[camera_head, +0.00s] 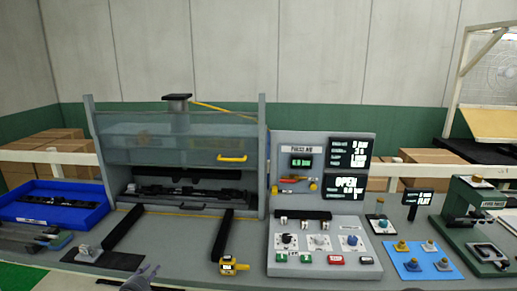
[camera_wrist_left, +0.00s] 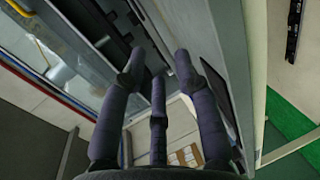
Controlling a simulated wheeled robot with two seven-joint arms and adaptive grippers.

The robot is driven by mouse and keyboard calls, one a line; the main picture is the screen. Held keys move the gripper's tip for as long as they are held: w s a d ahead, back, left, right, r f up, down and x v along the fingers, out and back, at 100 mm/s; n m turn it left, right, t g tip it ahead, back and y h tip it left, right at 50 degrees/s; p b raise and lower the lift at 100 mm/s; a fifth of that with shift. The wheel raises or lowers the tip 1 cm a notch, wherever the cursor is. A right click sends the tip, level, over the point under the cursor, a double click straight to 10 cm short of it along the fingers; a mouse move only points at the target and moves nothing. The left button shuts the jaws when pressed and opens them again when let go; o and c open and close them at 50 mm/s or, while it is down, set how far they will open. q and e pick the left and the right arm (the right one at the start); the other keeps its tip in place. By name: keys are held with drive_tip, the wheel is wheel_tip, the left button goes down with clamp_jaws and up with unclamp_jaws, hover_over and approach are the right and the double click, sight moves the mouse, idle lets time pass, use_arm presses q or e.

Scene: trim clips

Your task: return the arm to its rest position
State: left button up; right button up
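My left gripper (camera_head: 143,275) shows at the bottom edge of the head view, left of centre, low in front of the grey bench (camera_head: 190,262). Only its dark fingers show there; the rest is cut off by the frame. In the left wrist view, the fingers of the left gripper (camera_wrist_left: 159,68) stand apart with nothing between them. It is open and empty. My right gripper and right arm are not in the head view.
A grey press with a clear guard (camera_head: 180,143) stands behind the gripper. A yellow device (camera_head: 231,265) sits at the bench's front edge. A blue tray (camera_head: 50,212) is at left, a control panel (camera_head: 318,240) right of centre, and a green press (camera_head: 480,220) at far right.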

use_arm(q)
drive_tip(key=s+d+f+m+g+h, duration=0.1)
drive_tip(key=s+d+f+m+g, duration=0.2)
drive_tip(key=s+d+f, duration=0.55)
drive_tip(key=s+d+f+m+g, duration=0.3)
drive_tip(key=s+d+f+g, duration=0.15)
drive_tip(key=d+f, duration=0.6)
drive_tip(key=s+d+f+m+g, duration=0.2)
drive_tip(key=s+d, duration=0.1)
drive_tip(key=s, duration=0.6)
drive_tip(key=s+d+f+m+g+h, duration=0.1)
drive_tip(key=s+d+f+m+g, duration=0.2)
drive_tip(key=s, duration=0.6)
drive_tip(key=s+d+f+m+g, duration=0.2)
drive_tip(key=s+d+f+m, duration=0.1)
drive_tip(key=s, duration=0.6)
drive_tip(key=shift+d+f+h, duration=0.2)
drive_tip(key=shift+d+h, duration=0.1)
drive_tip(key=shift+d, duration=0.1)
